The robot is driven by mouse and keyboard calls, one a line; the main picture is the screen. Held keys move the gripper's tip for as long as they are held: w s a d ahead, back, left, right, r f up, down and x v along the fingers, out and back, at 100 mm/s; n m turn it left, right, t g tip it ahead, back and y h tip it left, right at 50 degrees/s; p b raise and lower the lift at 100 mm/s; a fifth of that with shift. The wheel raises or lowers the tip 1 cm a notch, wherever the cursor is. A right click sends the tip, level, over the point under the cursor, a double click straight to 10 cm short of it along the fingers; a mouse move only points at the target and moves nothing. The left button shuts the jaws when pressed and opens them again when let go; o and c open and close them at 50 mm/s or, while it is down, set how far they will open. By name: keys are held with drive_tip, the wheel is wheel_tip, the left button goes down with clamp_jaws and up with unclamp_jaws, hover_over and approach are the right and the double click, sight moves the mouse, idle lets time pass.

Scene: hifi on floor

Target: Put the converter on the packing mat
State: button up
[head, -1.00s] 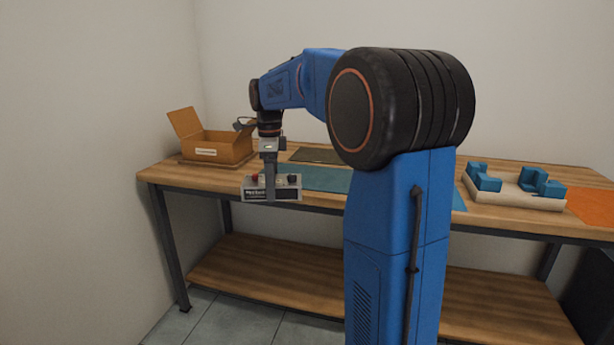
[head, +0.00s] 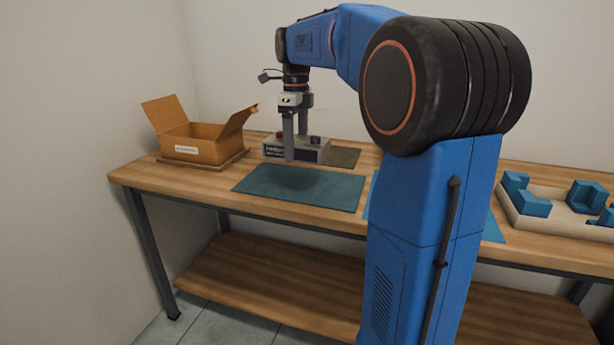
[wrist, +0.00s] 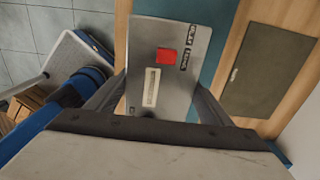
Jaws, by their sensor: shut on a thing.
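The converter looks to be the grey box (head: 313,151) with a red knob and a black knob on top. It also shows in the wrist view (wrist: 180,85) with a red button and a pale slot. My gripper (head: 294,146) is shut on it, a finger on each side, and holds it level above the table. A teal mat (head: 262,185) lies flat below, with a shadow on it. A dark olive mat (head: 345,157) lies behind it and also shows in the wrist view (wrist: 265,70). No label shows which is the packing mat.
An open cardboard box (head: 190,148) stands at the back left. A cream tray with blue blocks (head: 560,215) sits at the right. Another blue mat (head: 492,230) is partly hidden by my arm. Bare wood runs along the table's left front.

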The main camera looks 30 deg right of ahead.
drive_tip(key=shift+w+d+f, duration=0.1)
drive_tip(key=shift+w+d, duration=0.05)
drive_tip(key=shift+d, duration=0.05)
drive_tip(key=shift+f, duration=4.85)
drive_tip(key=shift+f, duration=0.1)
drive_tip(key=o, duration=1.9)
drive_tip(key=shift+c, duration=0.2)
wheel_tip(320, 180, up, 12)
drive_tip(key=shift+r, duration=0.1)
